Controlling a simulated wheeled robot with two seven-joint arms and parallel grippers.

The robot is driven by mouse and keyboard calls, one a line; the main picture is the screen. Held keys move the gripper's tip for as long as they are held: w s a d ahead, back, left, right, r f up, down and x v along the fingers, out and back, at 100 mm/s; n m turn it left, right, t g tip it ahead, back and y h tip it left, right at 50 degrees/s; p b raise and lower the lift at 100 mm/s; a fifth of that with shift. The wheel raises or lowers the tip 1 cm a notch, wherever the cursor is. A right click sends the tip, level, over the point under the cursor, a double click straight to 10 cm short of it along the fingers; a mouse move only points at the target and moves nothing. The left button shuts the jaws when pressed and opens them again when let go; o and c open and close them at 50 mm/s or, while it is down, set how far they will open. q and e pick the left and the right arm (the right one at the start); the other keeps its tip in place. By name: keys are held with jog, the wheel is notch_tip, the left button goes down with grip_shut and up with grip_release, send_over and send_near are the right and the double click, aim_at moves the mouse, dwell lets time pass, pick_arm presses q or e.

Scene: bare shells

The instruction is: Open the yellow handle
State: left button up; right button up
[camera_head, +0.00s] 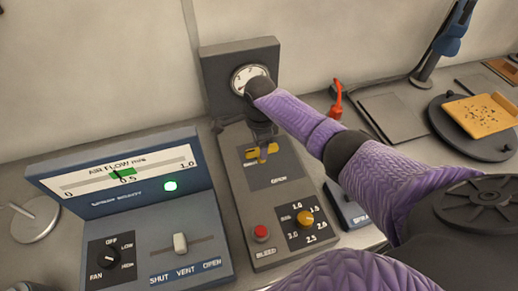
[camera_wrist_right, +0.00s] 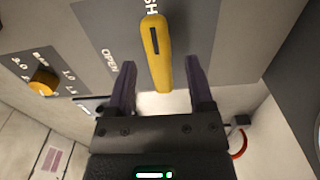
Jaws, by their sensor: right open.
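The yellow handle (camera_head: 268,150) is on the sloped grey panel (camera_head: 237,178), above the word OPEN, partly hidden by my right gripper. In the right wrist view the yellow handle (camera_wrist_right: 157,60) is a long bar with a dark slot. Its upper end is near a cut-off "SH" label, and OPEN is printed to its left. My right gripper (camera_head: 262,143) is over the handle. In the right wrist view the gripper (camera_wrist_right: 160,66) is open, with one finger on each side of the handle's lower end and visible gaps between. My left gripper is not in view.
A round gauge (camera_head: 249,78) stands behind the panel. A red button (camera_head: 261,233) and yellow knob (camera_head: 305,218) are at the panel's near end. A blue air-flow console (camera_head: 150,225) stands left. An orange-red object (camera_head: 336,100) and a yellow tray (camera_head: 482,116) are right.

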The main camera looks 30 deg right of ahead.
jog(key=shift+f, duration=0.55)
jog(key=c, duration=0.9)
grip_shut()
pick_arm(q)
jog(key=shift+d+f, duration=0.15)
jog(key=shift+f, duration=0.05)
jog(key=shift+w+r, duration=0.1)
